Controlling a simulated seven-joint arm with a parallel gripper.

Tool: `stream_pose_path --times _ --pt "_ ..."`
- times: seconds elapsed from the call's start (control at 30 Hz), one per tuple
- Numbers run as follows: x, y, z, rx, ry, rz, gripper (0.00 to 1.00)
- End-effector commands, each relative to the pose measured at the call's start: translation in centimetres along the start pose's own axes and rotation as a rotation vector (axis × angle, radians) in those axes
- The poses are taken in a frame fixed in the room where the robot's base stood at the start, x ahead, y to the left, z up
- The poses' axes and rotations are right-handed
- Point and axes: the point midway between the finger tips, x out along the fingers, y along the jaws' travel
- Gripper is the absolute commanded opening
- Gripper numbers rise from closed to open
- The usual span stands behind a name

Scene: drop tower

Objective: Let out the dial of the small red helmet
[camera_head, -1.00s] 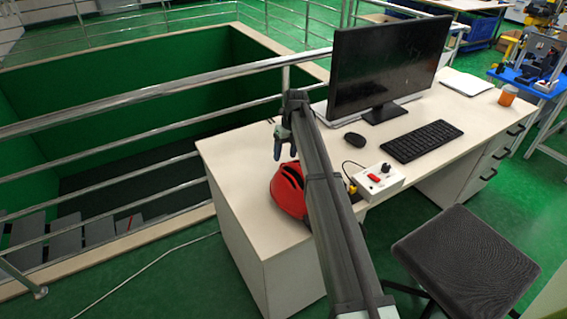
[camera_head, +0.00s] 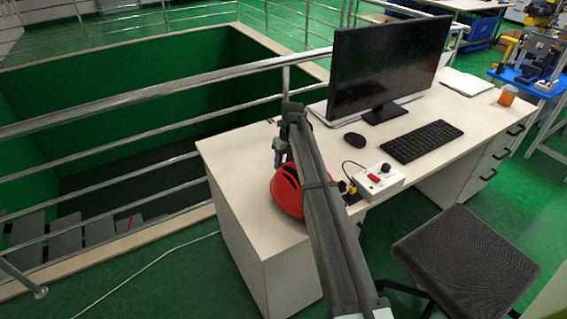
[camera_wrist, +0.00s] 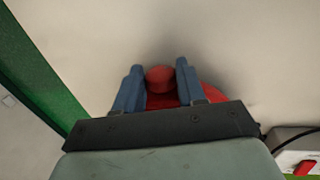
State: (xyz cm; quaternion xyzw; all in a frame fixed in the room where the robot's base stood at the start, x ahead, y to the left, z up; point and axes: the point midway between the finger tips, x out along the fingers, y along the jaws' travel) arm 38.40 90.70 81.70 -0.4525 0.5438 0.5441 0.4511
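The small red helmet (camera_head: 287,190) rests on the near left part of the desk, partly hidden by my arm in the head view. In the wrist view its shell (camera_wrist: 180,100) shows behind my gripper's front edge, with a round red dial (camera_wrist: 160,78) standing out from it. My gripper (camera_wrist: 160,72) has one blue-grey finger on each side of the dial, very close to its edges. I cannot tell whether they touch it. In the head view my gripper (camera_head: 279,158) points down at the helmet's far side, partly hidden by my arm.
On the desk (camera_head: 235,170), a white box with a red switch (camera_head: 378,180) stands right of the helmet. A mouse (camera_head: 354,140), keyboard (camera_head: 422,141) and monitor (camera_head: 388,68) are farther right. A railing (camera_head: 150,97) runs behind the desk. The desk's left end is clear.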

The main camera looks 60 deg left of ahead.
Motion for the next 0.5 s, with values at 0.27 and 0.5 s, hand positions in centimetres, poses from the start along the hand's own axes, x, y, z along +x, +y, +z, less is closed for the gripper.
stream_pose_path --times 0.27,0.5 --pt "-0.01 0.00 0.00 0.000 0.000 0.000 0.12" --pt "-0.02 -0.04 0.01 0.000 0.000 0.008 0.04"
